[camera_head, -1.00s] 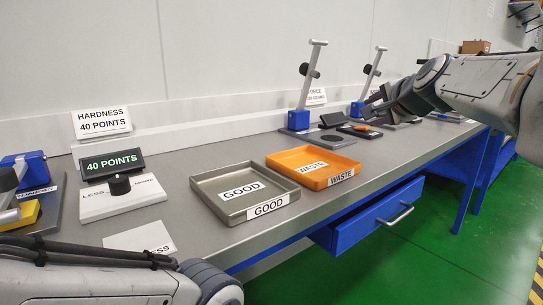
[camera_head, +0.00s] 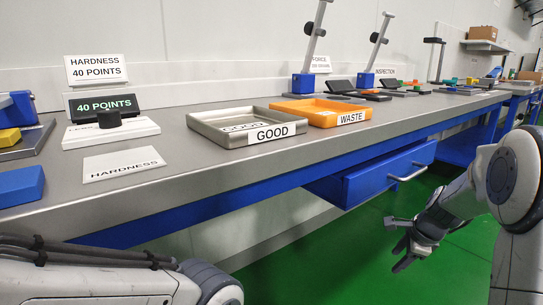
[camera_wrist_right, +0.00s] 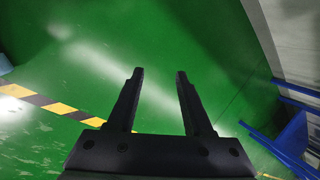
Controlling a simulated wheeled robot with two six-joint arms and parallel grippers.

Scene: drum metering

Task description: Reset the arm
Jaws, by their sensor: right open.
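My right arm hangs at the right of the head view, off the front of the bench. My right gripper (camera_head: 400,243) is in front of and below the blue drawer, over the green floor. In the right wrist view the right gripper (camera_wrist_right: 159,75) has its two dark fingers apart with nothing between them. Part of my left arm shows at the bottom left of the head view, but its gripper is out of frame.
A blue drawer (camera_head: 365,178) hangs beneath. Green floor (camera_head: 340,270) around my right gripper is clear.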

